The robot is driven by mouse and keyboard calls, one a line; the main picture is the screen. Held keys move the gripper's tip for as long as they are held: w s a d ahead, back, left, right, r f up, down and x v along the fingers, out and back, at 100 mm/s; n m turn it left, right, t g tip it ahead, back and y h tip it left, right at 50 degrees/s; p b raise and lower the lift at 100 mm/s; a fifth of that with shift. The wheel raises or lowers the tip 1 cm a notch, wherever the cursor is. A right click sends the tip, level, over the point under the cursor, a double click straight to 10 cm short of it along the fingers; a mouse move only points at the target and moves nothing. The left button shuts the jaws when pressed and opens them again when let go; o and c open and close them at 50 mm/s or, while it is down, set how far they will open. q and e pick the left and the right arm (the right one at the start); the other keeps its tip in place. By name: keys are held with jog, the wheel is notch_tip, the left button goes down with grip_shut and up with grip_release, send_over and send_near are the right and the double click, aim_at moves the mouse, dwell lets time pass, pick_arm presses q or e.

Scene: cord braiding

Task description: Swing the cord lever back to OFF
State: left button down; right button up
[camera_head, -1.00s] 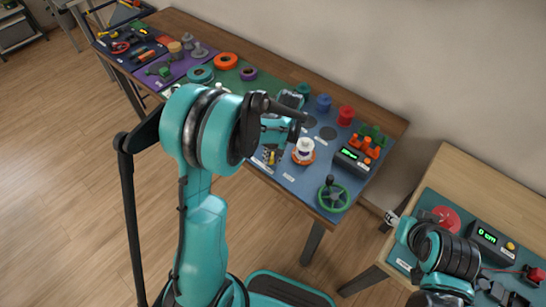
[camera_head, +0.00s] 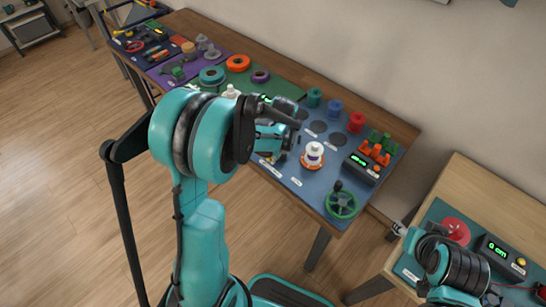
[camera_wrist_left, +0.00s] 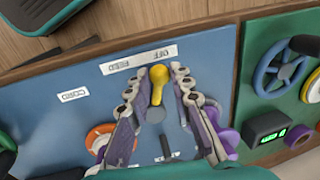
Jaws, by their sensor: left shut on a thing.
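The knob lies close to the OFF end of the white FEED/OFF label (camera_wrist_left: 139,58). In the head view my left gripper (camera_head: 270,148) is over the blue panel (camera_head: 312,190) and hides the lever.
Beside the lever are a white bottle-like piece on an orange ring (camera_head: 313,155), a green handwheel (camera_head: 341,205), and a green-lit display (camera_head: 360,165) near orange pegs. Coloured spools line the back. A second table (camera_head: 500,185) stands right.

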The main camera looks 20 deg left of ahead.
pick_arm(q)
jog(key=shift+w+a+m, duration=0.2)
jog(key=shift+a+m, duration=0.05)
jog(key=shift+m, duration=0.35)
jog(key=shift+w+a+m, duration=0.15)
jog(key=shift+a+m, duration=0.05)
jog(key=shift+m, duration=0.4)
jog(key=shift+t, duration=0.3)
jog(key=c, duration=1.3)
grip_release()
jog(key=shift+w, duration=0.1)
jog(key=shift+c, duration=0.2)
jog(key=v, duration=1.2)
jog(key=shift+a, duration=0.2)
